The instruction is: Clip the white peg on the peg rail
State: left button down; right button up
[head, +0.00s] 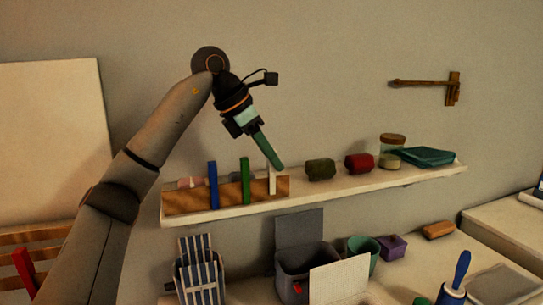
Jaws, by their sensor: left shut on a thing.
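The peg rail (228,194) is a brown wooden strip along the left front of the wall shelf. A blue peg (213,185) and a green peg (245,181) stand upright on it. The white peg (272,183) is upright at the rail's right end, its lower part in front of the wood. My left gripper (279,167) comes down from the upper left and is shut on the white peg's top. The fingers hide part of that top, and I cannot tell whether the peg grips the rail. My right gripper is out of view.
The shelf (375,180) also holds a dark green bundle (320,169), a red bundle (359,163), a jar (391,150) and a teal folded item (428,156). Below are a striped bag (196,275) and an open grey bin (302,259). A wall hook (452,88) is at upper right.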

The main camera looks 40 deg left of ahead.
pick_arm(q)
jog(key=shift+f+b, duration=0.3)
jog(key=shift+f, duration=0.2)
jog(key=c, duration=0.7)
grip_release()
jog(key=p+v, duration=0.4)
jog(key=v, duration=0.7)
jog(key=shift+r, duration=0.3)
jog(key=shift+s+a+r+p, duration=0.2)
jog(key=shift+s+r+p, duration=0.15)
jog(key=shift+p, duration=0.1)
